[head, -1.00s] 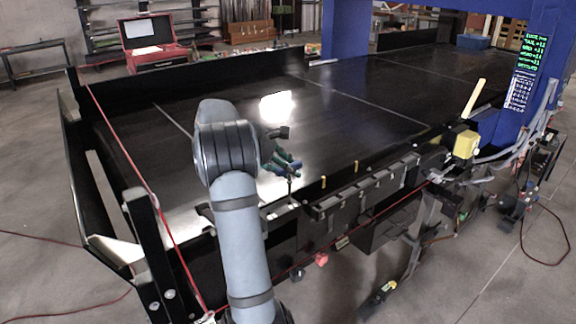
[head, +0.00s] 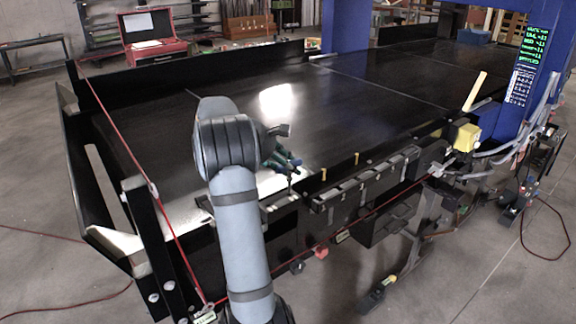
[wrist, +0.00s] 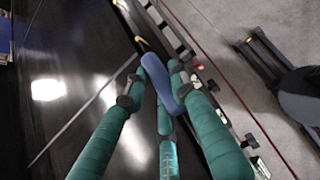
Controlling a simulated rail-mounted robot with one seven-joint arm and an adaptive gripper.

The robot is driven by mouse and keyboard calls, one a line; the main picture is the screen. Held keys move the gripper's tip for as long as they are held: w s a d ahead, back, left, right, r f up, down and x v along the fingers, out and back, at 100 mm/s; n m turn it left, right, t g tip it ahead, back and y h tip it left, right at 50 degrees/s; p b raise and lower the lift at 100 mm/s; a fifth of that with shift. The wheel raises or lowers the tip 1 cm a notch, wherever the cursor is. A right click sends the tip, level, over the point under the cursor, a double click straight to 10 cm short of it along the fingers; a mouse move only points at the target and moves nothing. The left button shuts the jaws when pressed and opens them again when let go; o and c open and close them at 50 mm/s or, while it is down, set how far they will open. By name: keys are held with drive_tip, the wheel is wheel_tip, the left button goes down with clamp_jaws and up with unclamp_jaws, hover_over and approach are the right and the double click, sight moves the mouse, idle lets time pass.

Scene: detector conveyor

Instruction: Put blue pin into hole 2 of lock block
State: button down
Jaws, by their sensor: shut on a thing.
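My gripper (head: 284,163) is above the near edge of the dark conveyor, beside my arm. In the wrist view its teal fingers (wrist: 160,98) close around a blue curved piece (wrist: 158,84), which appears to be the blue pin. The fingers hide part of it. In the head view a thin dark stem hangs below the gripper toward a small ledge (head: 280,202). I cannot tell whether it touches. A slotted dark block (head: 365,180) runs along the conveyor edge, right of the gripper. I cannot tell for sure that it is the lock block, and hole 2 is not readable.
A red cord (head: 385,206) runs along the front. A yellow box (head: 467,137) and cables are at the right. The conveyor belt (head: 330,110) is mostly bare.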

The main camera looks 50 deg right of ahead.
sight(288, 178)
drive_tip(key=shift+f+b, duration=1.4)
drive_tip(key=shift+f, duration=0.7)
drive_tip(key=c, duration=1.4)
unclamp_jaws()
drive_tip(key=shift+o, duration=0.2)
drive_tip(key=shift+r, duration=0.1)
drive_tip(key=v, duration=1.2)
drive_tip(key=x, duration=1.2)
drive_tip(key=shift+r+p, duration=0.4)
